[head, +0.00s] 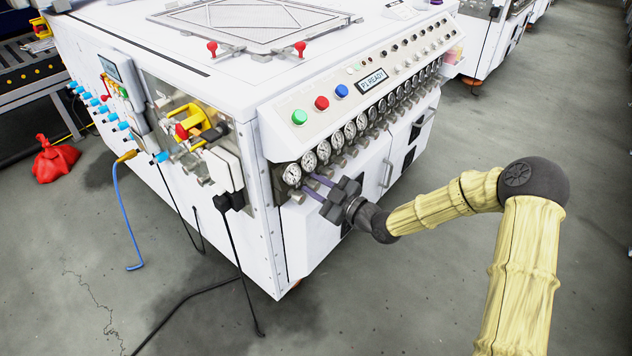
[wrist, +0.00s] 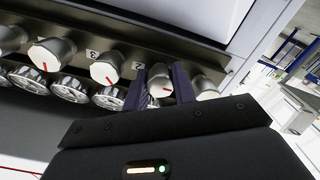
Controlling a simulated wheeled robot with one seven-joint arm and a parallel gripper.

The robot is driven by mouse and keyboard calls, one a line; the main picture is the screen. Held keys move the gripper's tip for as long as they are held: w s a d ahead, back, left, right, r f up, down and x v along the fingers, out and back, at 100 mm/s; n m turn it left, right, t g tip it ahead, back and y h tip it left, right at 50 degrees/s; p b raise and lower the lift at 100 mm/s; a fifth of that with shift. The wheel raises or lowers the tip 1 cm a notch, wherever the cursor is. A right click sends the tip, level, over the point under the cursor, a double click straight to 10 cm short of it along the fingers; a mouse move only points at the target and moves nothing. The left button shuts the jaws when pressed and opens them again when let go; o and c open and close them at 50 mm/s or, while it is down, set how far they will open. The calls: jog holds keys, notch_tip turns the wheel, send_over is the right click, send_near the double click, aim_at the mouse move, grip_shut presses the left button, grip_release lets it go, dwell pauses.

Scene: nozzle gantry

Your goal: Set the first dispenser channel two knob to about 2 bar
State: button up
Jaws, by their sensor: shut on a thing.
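My gripper (head: 319,184) is at the left end of the row of knobs under the gauges. In the wrist view its two purple fingers (wrist: 158,88) are on either side of a white-faced knob (wrist: 160,82) with a red mark, second from the right there. They are shut on it. A "2" label (wrist: 137,65) is beside this knob. The end knob (wrist: 205,86) sits just right of the fingers. In the head view the second gauge from the left (head: 309,160) is above the gripper; its reading is too small to tell.
More knobs, including one (wrist: 105,68) left of the fingers, and several gauges (head: 349,131) continue along the panel. Green (head: 299,117), red (head: 321,103) and blue (head: 341,91) buttons are above. Black cables lie on the floor at left. The floor at right is clear.

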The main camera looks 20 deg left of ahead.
jog(key=m+p, duration=0.3)
jog(key=m, duration=0.2)
jog(key=shift+r+m+p, duration=0.1)
jog(key=shift+m+p, duration=0.2)
jog(key=shift+p, duration=0.1)
jog(key=shift+m+p, duration=0.95)
jog(key=shift+m, duration=1.05)
jog(key=shift+f, duration=0.2)
jog(key=o, duration=1)
